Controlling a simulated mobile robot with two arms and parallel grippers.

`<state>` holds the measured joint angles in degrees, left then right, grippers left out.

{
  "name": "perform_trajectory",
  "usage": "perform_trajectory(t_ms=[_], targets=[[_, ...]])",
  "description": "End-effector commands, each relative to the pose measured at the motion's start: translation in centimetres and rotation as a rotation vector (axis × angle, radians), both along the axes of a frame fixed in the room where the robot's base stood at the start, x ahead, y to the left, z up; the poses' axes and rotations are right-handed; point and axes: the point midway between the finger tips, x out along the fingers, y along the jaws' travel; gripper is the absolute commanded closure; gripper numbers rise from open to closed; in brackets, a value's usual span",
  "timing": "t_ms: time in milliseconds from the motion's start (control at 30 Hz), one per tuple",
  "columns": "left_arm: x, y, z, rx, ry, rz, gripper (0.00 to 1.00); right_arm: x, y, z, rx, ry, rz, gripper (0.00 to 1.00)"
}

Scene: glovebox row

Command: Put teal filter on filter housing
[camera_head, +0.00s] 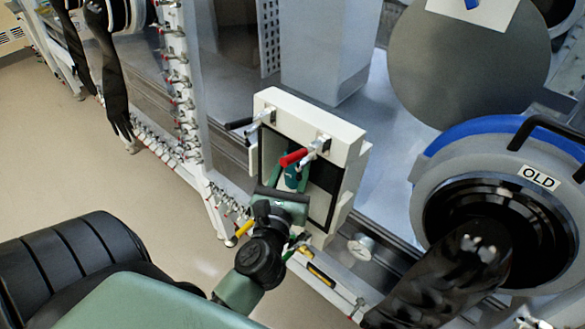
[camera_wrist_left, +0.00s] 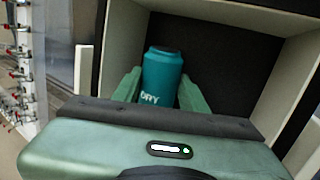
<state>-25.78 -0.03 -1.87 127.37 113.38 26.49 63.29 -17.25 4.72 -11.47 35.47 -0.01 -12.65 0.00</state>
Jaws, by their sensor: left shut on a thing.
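The teal filter (camera_wrist_left: 161,75) is a small upright cylinder with a narrower top and the label DRY. My left gripper (camera_wrist_left: 160,85) is shut on it, with one green finger on each side. In the head view the teal filter (camera_head: 292,177) shows between the fingers at the open front of a white box (camera_head: 309,122). This box has a dark interior, and I cannot tell whether it is the filter housing. Whether the filter's base touches the box floor is hidden behind the gripper. My right gripper is not in view.
A red-handled clamp (camera_head: 297,157) and a black-handled clamp (camera_head: 243,122) stick out from the box's top, close to my left gripper. A round port labelled OLD (camera_head: 540,178) with a black glove (camera_head: 440,275) is at right. Open floor (camera_head: 60,160) lies at left.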

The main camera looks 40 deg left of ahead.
Motion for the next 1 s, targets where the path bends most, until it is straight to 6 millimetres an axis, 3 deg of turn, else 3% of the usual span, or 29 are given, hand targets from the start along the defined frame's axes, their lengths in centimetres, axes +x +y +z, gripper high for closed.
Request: perform_trajectory(t_ms=[333, 367, 433, 767, 933, 1000], targets=[[0.0, 0.0, -0.8, 0.0, 0.0, 0.0, 1.0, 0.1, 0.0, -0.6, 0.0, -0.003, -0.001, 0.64], [0.0, 0.0, -0.9, 0.0, 0.001, 0.0, 0.55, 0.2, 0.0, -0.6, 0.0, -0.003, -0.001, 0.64], [0.0, 0.0, -0.9, 0.0, 0.001, 0.0, 0.36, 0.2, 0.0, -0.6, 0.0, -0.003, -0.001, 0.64], [0.0, 0.0, -0.7, 0.0, 0.0, 0.0, 0.36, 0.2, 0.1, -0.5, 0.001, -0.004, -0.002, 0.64], [-0.1, 0.0, 1.0, 0.001, -0.001, -0.001, 0.36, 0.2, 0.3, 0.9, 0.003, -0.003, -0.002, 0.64], [-1.5, -0.7, -0.2, -0.004, 0.004, -0.001, 0.36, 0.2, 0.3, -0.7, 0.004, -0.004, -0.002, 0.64]])
